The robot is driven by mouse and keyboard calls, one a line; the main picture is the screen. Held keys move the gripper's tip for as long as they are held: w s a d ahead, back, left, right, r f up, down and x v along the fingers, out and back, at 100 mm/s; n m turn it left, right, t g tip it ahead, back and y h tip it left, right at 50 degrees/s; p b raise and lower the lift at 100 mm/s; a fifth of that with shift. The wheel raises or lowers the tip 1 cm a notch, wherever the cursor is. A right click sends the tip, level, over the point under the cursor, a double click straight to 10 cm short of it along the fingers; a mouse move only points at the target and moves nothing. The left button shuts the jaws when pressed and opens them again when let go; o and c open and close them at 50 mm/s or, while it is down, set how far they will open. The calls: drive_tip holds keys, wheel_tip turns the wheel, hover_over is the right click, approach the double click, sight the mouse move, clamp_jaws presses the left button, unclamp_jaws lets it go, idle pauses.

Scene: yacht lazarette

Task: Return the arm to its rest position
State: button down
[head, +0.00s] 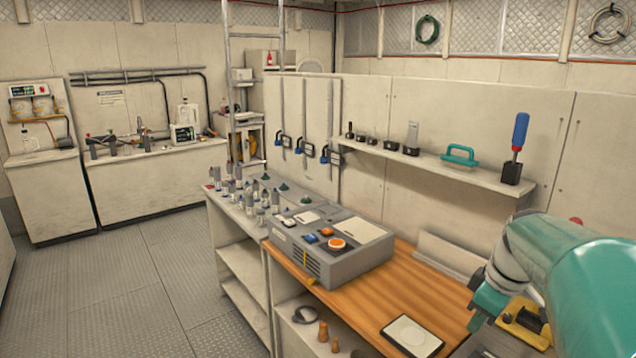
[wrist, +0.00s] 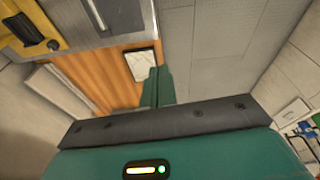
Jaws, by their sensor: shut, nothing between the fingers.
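My teal arm fills the lower right of the head view, bent and reaching down over the right end of the wooden worktop (head: 390,290). My gripper (wrist: 158,72) shows in the wrist view as two green fingers pressed together, with nothing between them. In the head view its lower end (head: 474,324) hangs near the worktop's right side, partly hidden by my own arm. A white-faced flat pad (head: 412,335) lies on the worktop to the left of the gripper; it also shows in the wrist view (wrist: 141,64) just beyond the fingertips.
A grey control box (head: 330,250) with orange and blue buttons sits on the worktop. A yellow-and-black device (head: 524,318) stands close behind my arm. A wall shelf (head: 430,162) holds a blue-handled screwdriver (head: 518,135) and a green handle (head: 459,155). The floor at left is clear.

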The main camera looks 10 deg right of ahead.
drive_tip(key=s+a+m+t, duration=0.1)
drive_tip(key=s+a+m, duration=0.1)
drive_tip(key=a, duration=0.5)
drive_tip(key=s+a+m+t, duration=0.1)
drive_tip(key=s+a+m, duration=0.1)
drive_tip(key=s+a, duration=0.3)
drive_tip(key=s+a+m+t+h, duration=0.1)
drive_tip(key=s+a, duration=0.3)
drive_tip(key=a, duration=0.6)
drive_tip(key=shift+a+m, duration=0.25)
drive_tip(key=shift+m, duration=0.45)
